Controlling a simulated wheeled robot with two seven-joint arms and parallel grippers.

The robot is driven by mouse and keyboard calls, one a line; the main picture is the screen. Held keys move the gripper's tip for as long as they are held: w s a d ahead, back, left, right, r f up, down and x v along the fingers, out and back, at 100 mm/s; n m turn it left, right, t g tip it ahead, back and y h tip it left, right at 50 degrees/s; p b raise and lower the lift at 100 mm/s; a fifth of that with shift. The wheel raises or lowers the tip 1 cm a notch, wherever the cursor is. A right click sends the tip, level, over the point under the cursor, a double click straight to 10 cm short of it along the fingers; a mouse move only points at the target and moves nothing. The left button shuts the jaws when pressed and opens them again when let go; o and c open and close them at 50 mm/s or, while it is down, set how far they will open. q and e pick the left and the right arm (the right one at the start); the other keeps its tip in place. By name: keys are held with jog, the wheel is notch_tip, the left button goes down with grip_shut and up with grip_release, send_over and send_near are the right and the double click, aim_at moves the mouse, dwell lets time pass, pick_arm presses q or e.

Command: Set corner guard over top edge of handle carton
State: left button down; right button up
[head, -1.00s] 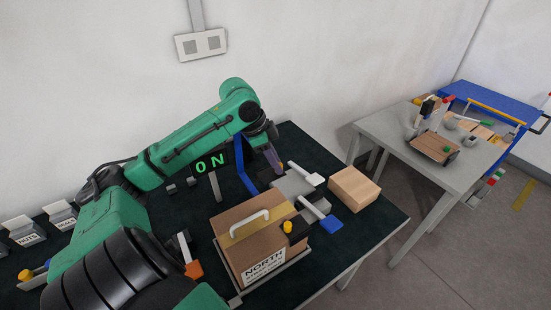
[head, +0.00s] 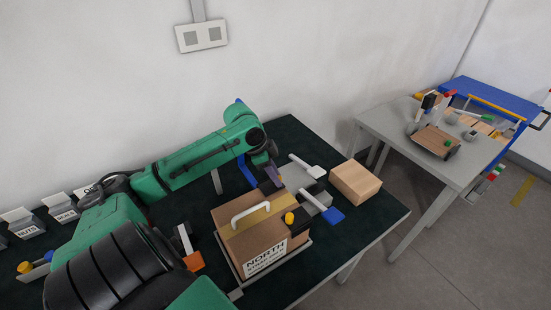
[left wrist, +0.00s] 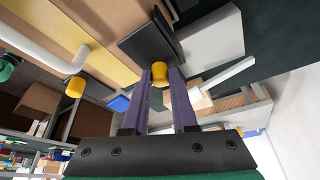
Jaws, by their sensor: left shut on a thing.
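The handle carton (head: 244,246) is a brown box with yellow tape, a white handle and a NORTH label, on the dark table. My left gripper (head: 271,174) is at the carton's far right corner. In the left wrist view the gripper (left wrist: 161,82) is shut on the yellow knob of a black corner guard (left wrist: 146,42). That guard (head: 268,187) is at the carton's top edge in the head view; I cannot tell whether it touches. Another black guard with a yellow knob (head: 290,218) sits on the near right top corner. My right gripper is not in view.
A grey fixture (head: 298,178) with white and blue handled parts stands close right of the carton. An orange-footed tool (head: 194,261) is left of the carton. A grey side table (head: 385,140) stands apart.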

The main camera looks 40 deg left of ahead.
aim_at(258, 185)
pick_arm(q)
jog(key=shift+f+p, duration=0.15)
jog(key=shift+p, duration=0.15)
dwell(0.4)
jog(key=c, duration=0.6)
grip_release()
jog(key=b+v, duration=0.1)
jog(key=v, duration=1.3)
jog(key=shift+a+r, duration=0.1)
jog(key=shift+r, duration=0.1)
